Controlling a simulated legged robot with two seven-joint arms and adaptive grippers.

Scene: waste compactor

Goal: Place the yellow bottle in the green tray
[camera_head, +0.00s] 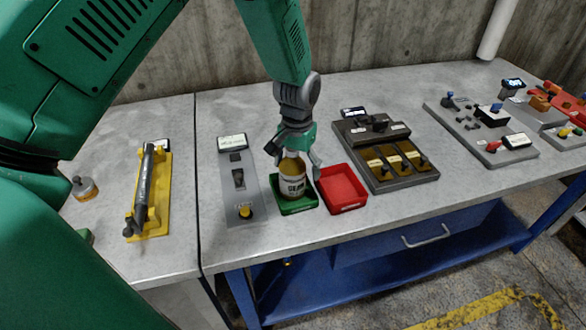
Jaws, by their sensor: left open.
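The yellow bottle (292,182), a short jar with a white label, stands upright at the green tray (298,207) and appears to be inside it. The tray's front wall shows below the bottle; its back is hidden. My left gripper (298,160) points down from above, open, with its fingers around the top of the bottle. I cannot tell whether a finger touches it. My right gripper is not in view.
A red tray (342,189) sits directly right of the green tray. A grey switch panel (238,182) lies to the left, and a dark box with yellow compartments (388,152) to the right. A yellow tool holder (158,190) and a small jar (84,188) lie farther left.

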